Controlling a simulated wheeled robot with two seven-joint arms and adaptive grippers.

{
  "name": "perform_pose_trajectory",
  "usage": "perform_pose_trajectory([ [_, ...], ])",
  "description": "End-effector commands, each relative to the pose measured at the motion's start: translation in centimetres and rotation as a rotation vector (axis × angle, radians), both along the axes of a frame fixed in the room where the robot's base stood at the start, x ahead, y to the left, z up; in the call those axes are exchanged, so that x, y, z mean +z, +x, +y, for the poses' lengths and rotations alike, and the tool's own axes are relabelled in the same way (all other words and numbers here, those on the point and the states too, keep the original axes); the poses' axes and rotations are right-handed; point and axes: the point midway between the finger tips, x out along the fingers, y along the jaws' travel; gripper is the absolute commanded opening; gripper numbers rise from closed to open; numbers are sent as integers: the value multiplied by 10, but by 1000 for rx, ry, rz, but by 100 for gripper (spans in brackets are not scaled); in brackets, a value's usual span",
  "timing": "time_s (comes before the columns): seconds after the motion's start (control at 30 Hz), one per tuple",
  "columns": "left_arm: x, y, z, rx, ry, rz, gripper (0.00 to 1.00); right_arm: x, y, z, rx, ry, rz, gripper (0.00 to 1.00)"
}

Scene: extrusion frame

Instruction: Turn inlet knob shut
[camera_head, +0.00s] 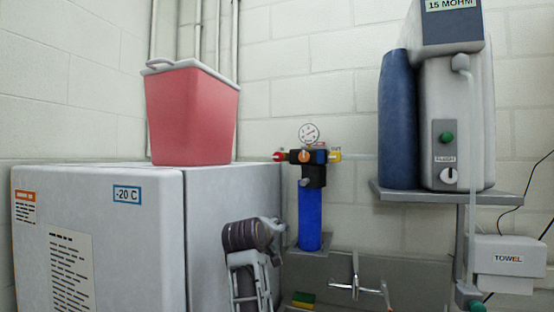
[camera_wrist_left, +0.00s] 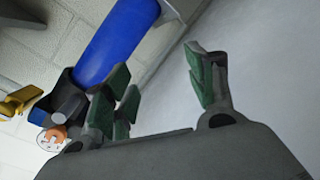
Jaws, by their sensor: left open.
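A filter unit stands by the wall, with a blue canister (camera_head: 309,218) under a dark head (camera_head: 314,177). A red knob (camera_head: 281,156) is on its left end and a yellow fitting (camera_head: 334,156) on its right. No label shows which one is the inlet. My left gripper (camera_head: 274,229) is left of the canister and below the red knob, mostly seen from behind. In the left wrist view its green-padded fingers (camera_wrist_left: 165,88) are apart with nothing between them. The canister (camera_wrist_left: 118,42), dark head (camera_wrist_left: 68,100) and yellow fitting (camera_wrist_left: 18,103) lie beyond them. The red knob cannot be made out there.
A white freezer (camera_head: 85,240) fills the left, with a red bin (camera_head: 192,112) on top. A round gauge (camera_head: 309,134) tops the filter unit. A water purifier (camera_head: 458,120) stands on a shelf (camera_head: 440,197) at right. A tap (camera_head: 355,288) and sponge (camera_head: 303,300) are below.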

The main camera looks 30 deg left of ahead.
Motion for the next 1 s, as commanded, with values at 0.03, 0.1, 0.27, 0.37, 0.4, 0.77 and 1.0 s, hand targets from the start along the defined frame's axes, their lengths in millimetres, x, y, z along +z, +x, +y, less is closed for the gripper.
perform_pose_trajectory([
  [0.03,13,1,2,6,-24,-25,56,0,0,0,0,0,0,40],
  [0.1,29,1,4,15,-54,-54,56,0,0,0,0,0,0,40],
  [0.27,65,0,10,36,-125,-122,56,0,0,-1,1,-1,0,40],
  [0.37,87,-1,13,45,-170,-163,56,0,0,-3,1,-3,0,40],
  [0.4,95,-2,15,48,-188,-179,56,0,0,-3,1,-3,0,40],
  [0.77,174,-14,22,60,-351,-322,56,0,0,-6,2,-6,0,40],
  [1.0,219,-25,24,56,-447,-400,56,0,0,-6,1,-6,0,40],
])
